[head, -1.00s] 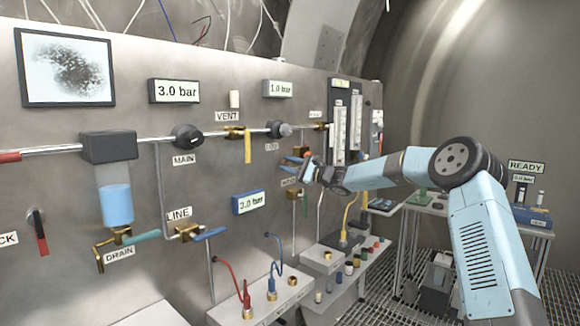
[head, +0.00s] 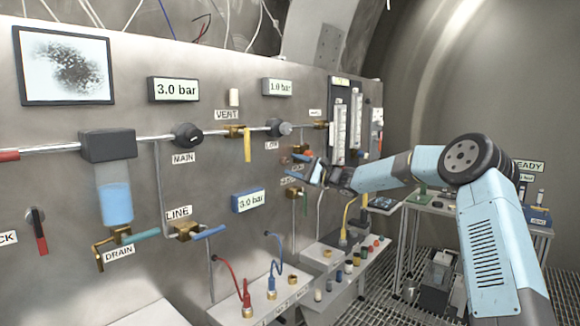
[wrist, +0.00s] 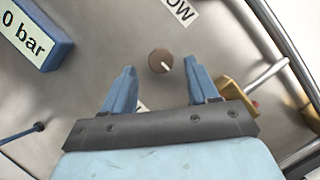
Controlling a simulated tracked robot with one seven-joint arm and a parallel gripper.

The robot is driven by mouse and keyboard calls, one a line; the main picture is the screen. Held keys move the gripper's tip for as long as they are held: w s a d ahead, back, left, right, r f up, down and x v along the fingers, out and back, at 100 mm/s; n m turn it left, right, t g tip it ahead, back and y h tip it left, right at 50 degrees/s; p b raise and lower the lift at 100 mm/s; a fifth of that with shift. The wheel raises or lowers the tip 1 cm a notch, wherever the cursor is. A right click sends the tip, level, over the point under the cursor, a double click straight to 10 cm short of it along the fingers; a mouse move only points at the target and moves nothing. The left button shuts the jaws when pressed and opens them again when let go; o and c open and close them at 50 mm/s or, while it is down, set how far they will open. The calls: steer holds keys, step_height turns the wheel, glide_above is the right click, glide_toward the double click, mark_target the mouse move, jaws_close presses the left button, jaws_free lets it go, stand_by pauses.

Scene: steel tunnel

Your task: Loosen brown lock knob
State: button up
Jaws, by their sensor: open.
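The brown lock knob (wrist: 160,61) is a small round knob with a white pointer mark, set on the steel panel in the wrist view. My gripper (wrist: 161,80) is open, with its two blue fingers on either side below the knob in that view. The knob lies just past the fingertips, roughly centred between them, and nothing is gripped. In the head view my gripper (head: 312,171) is close to the panel, and I cannot make out the knob there.
A brass valve (wrist: 236,97) and a pipe are to the right of the fingers in the wrist view. A blue pressure display (wrist: 34,32) is at upper left. In the head view a blue-handled line valve (head: 190,230) and a socket box (head: 262,306) stand left of my arm.

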steer(key=v, duration=1.1)
steer(key=shift+f, duration=0.25)
steer(key=s+a+f+n+g+h, duration=0.1)
steer(key=s+a+n+g+h, duration=0.25)
steer(key=s, duration=0.75)
steer(key=s+a+f+n+g+h, duration=0.15)
steer(key=s+n+h, duration=0.3)
steer(key=s, duration=0.65)
steer(key=s+d+t+h, duration=0.1)
steer(key=s+d+h, duration=0.2)
steer(key=s+d, duration=0.4)
steer(key=s+d+n+t+h, duration=0.1)
steer(key=s+d+h, duration=0.3)
steer(key=s, duration=1.1)
steer(key=s+d+n+t+h, duration=0.1)
steer(key=s+d+h, duration=0.3)
steer(key=s+d, duration=0.5)
steer(key=s+t, duration=0.1)
steer(key=s, duration=0.1)
steer(key=shift+s+d+r, duration=0.2)
steer(key=shift+s+d, duration=0.1)
